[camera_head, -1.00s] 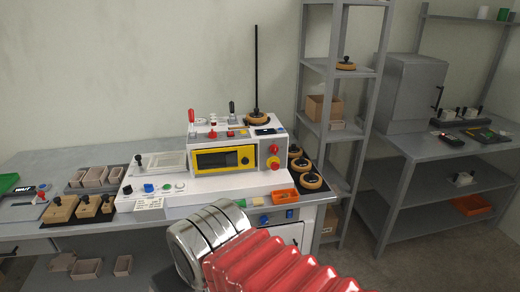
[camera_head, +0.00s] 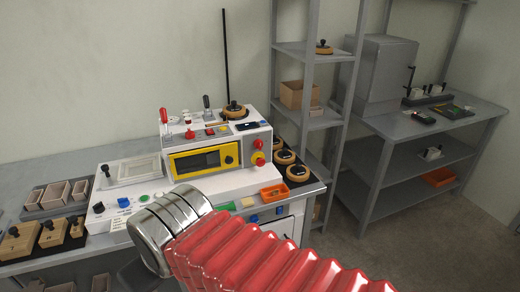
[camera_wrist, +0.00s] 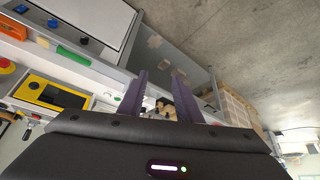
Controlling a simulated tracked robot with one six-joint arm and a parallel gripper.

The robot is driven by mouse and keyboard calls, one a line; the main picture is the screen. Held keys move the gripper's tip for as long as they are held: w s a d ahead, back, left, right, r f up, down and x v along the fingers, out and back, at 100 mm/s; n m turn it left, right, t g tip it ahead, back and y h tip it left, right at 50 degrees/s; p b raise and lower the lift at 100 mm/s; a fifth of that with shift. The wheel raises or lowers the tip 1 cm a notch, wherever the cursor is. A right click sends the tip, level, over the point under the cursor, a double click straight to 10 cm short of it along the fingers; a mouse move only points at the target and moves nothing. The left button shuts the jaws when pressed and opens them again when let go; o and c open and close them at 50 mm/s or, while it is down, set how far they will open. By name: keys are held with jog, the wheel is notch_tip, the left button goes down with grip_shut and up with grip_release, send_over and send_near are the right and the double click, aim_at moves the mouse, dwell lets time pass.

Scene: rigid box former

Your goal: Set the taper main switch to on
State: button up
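A white machine (camera_head: 141,179) with a yellow-framed dark display (camera_head: 198,160) stands on the bench. Its front has a red mushroom button (camera_head: 259,159), and levers and small buttons sit on top. A black knob (camera_head: 98,208) and a blue button (camera_head: 124,203) lie on its low front deck. Blue switches (camera_head: 253,219) show on the bench's front edge. I cannot tell which control is the taper main switch or its setting. My gripper is hidden in the head view behind my arm; in the wrist view my gripper (camera_wrist: 160,85) has two purple fingers apart with nothing between them.
Wooden blocks (camera_head: 18,243) and beige trays (camera_head: 55,195) lie at left. A grey shelf rack (camera_head: 310,50) stands to the right, with open floor before it.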

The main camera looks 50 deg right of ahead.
jog(key=o, duration=0.3)
jog(key=shift+w+d, duration=0.25)
jog(key=shift+w, duration=0.1)
jog(key=shift+o, duration=0.5)
jog(key=w+d+r+t+h, duration=0.1)
jog(key=w+d+h, duration=0.3)
jog(key=w+d, duration=0.9)
jog(key=d+t, duration=0.1)
jog(key=d, duration=0.2)
jog(key=shift+d+t, duration=0.3)
jog(key=shift+t, duration=0.1)
jog(key=w+d+f+n+t+h, duration=0.1)
jog(key=w+d, duration=0.2)
jog(key=d, duration=0.4)
jog(key=w+d+n+t+h, duration=0.1)
jog(key=w+d, duration=0.1)
jog(key=d, duration=0.6)
jog(key=n+t+h, duration=0.1)
jog(key=n+t, duration=0.4)
jog(key=t, duration=0.1)
send_near(259, 145)
jog(key=s+a+f, duration=0.1)
jog(key=s, duration=0.4)
jog(key=shift+s+a+f, duration=0.1)
jog(key=shift+a, duration=0.15)
jog(key=shift+m, duration=0.3)
jog(key=x, duration=1.4)
jog(key=shift+s, duration=0.1)
